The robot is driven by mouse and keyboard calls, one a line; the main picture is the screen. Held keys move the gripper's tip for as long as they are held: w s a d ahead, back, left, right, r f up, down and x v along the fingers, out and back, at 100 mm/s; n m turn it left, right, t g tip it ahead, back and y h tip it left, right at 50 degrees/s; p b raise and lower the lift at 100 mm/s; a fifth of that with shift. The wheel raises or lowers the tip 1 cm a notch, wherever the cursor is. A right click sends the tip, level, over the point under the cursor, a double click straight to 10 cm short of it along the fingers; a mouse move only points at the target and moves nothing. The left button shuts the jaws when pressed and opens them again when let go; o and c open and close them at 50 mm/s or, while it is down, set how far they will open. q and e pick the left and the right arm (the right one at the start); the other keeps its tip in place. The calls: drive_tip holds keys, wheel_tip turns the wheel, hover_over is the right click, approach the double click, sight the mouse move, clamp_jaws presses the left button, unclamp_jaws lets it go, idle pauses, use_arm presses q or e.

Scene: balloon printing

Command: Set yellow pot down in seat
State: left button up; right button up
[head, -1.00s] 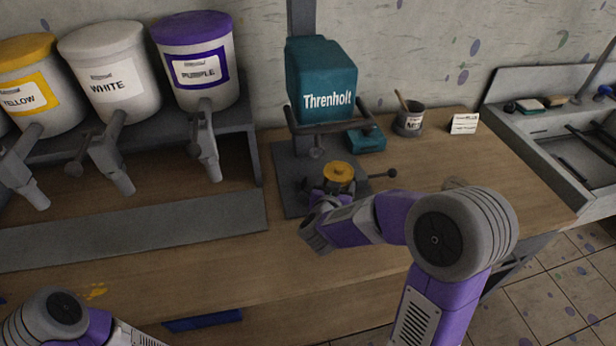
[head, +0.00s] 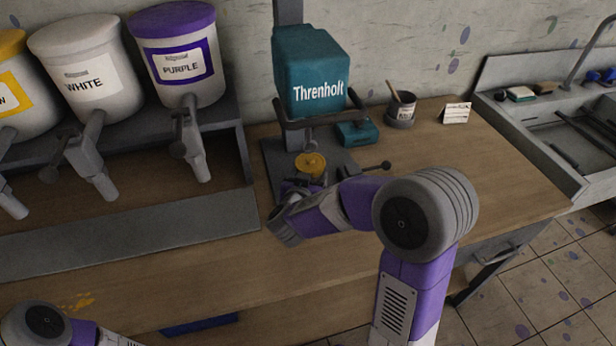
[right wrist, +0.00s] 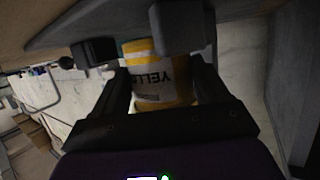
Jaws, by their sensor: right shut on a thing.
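The yellow pot (head: 310,164) is under the teal Threnholt machine (head: 312,75), above its dark base plate (head: 272,160). Its yellow top faces the head camera. My right gripper (head: 302,184) is shut on the pot, with a finger on each side in the wrist view (right wrist: 160,88). Two dark blocks (right wrist: 182,28) stand close by the pot there. The seat is mostly hidden by the pot and gripper; I cannot tell whether the pot touches it. My left gripper is out of view.
A lever with a dark knob (head: 385,165) sticks out right of the pot. Paint dispensers (head: 180,65) line the left. The right of the bench (head: 500,170) is clear.

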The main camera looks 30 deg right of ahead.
drive_tip(key=shift+f, duration=0.4)
drive_tip(key=o, duration=1.3)
drive_tip(key=shift+s, duration=0.15)
drive_tip(key=shift+a, duration=0.1)
drive_tip(key=shift+r, duration=0.35)
drive_tip(key=p+v, duration=0.4)
drive_tip(key=v, duration=0.8)
drive_tip(key=shift+r, duration=0.25)
